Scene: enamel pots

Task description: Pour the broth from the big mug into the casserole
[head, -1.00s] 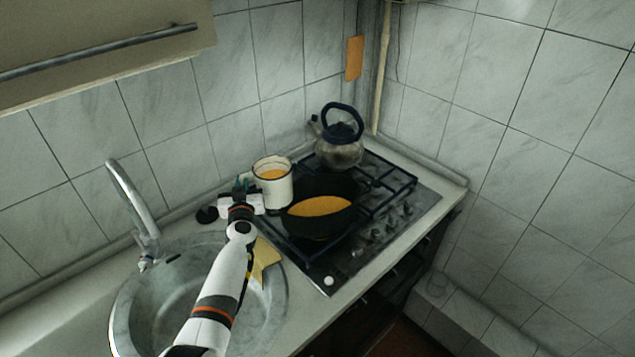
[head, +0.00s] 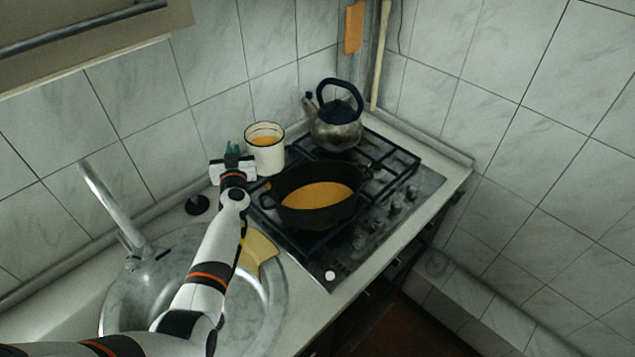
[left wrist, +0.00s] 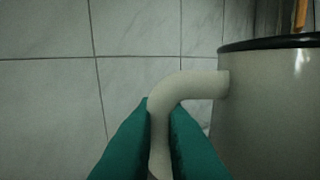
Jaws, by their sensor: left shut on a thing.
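The big mug (head: 267,158) is cream enamel with a dark rim and holds orange broth. It looks upright at the back left of the stove. My left gripper (head: 232,152) is beside it on its left. In the left wrist view, the gripper's green fingers (left wrist: 160,130) are shut on the handle of the mug (left wrist: 270,110). The black casserole (head: 292,213) stands on the stove in front and to the right of the mug, with orange content inside. My right gripper is not in view. Whether the mug's base touches the stove is hard to tell.
A kettle (head: 338,130) with a dark blue handle stands at the back of the stove (head: 400,200). A steel sink (head: 130,290) with a tap (head: 112,205) is at the left. A yellow cloth (head: 258,250) lies on the sink's edge. A black round object (head: 197,204) lies near the tap.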

